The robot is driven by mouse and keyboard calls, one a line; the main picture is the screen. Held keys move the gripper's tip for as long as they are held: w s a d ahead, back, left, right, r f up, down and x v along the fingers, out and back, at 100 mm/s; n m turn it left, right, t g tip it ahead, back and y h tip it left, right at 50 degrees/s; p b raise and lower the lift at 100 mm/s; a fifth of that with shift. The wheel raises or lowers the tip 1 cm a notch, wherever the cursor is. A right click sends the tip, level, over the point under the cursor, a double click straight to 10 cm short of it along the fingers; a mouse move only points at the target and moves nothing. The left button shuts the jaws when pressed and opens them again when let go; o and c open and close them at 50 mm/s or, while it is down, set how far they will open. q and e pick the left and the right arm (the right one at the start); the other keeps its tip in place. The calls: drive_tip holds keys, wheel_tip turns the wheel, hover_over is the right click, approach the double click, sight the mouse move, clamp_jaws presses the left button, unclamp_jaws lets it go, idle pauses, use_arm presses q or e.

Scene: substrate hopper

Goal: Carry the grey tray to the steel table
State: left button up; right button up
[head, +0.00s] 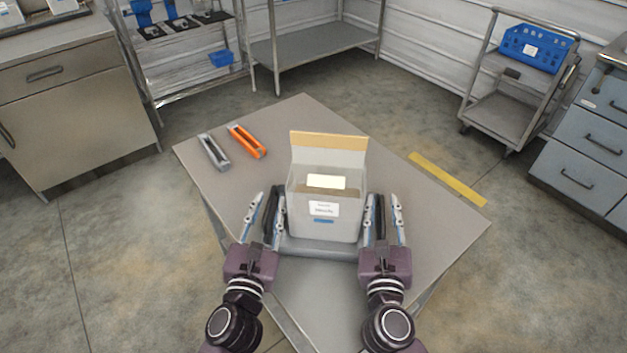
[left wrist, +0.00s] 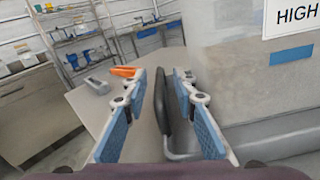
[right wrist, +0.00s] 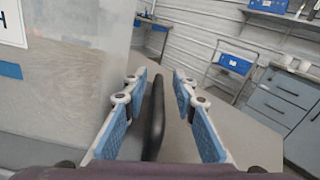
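The grey tray (head: 318,248) lies on the near part of the work table (head: 410,215) in front of me. A pale, labelled box (head: 325,222) with a raised back panel stands on it. My left gripper (head: 264,193) is open. In the left wrist view the tray's dark left handle (left wrist: 162,100) stands between its fingers, with gaps beside it. My right gripper (head: 383,196) is open, with the dark right handle (right wrist: 154,118) between its fingers, nearer the left finger. The box hides part of the tray.
A grey holder (head: 213,152) and an orange holder (head: 247,141) lie at the work table's far left. A cart (head: 510,110) with a blue crate (head: 538,47) stands at back right. Open floor separates the tables.

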sight(264, 223)
use_arm(q)
drive_tip(key=shift+s, duration=0.1)
drive_tip(key=s, duration=0.7)
drive_tip(key=shift+s+a, duration=0.1)
drive_tip(key=shift+a, duration=0.3)
use_arm(e)
drive_tip(key=s, duration=0.4)
drive_tip(key=s+a, duration=0.1)
drive_tip(key=s, duration=0.7)
drive_tip(key=shift+a, duration=0.15)
